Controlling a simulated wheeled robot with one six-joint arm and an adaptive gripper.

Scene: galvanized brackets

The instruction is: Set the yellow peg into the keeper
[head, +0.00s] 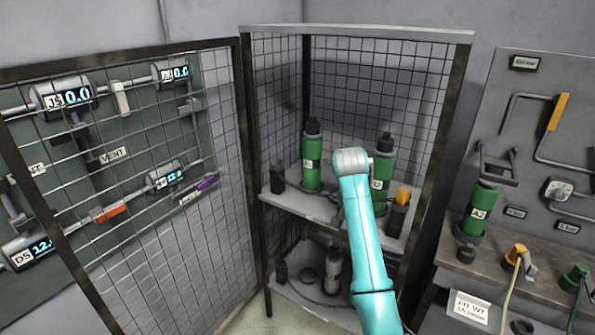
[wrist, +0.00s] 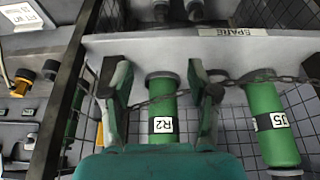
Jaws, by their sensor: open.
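A yellow peg-like piece (head: 402,194) shows on a dark post at the right front of the cage's upper shelf. A small yellow patch (wrist: 100,133) shows left of my gripper in the wrist view, partly hidden by it. My gripper (wrist: 160,78) is open and empty, its two fingers on either side of the green cylinder marked R2 (wrist: 162,108) in the picture; I cannot tell whether they touch it. In the head view my arm hides the gripper. A dark chain (wrist: 235,85) runs across the cylinders. I cannot tell for certain which part is the keeper.
A second green cylinder (head: 312,165) stands left on the upper shelf (head: 325,210). The open mesh door (head: 160,200) is at the left, with gauges behind it. A cage post (head: 435,150) and a bench (head: 550,285) with fittings lie to the right.

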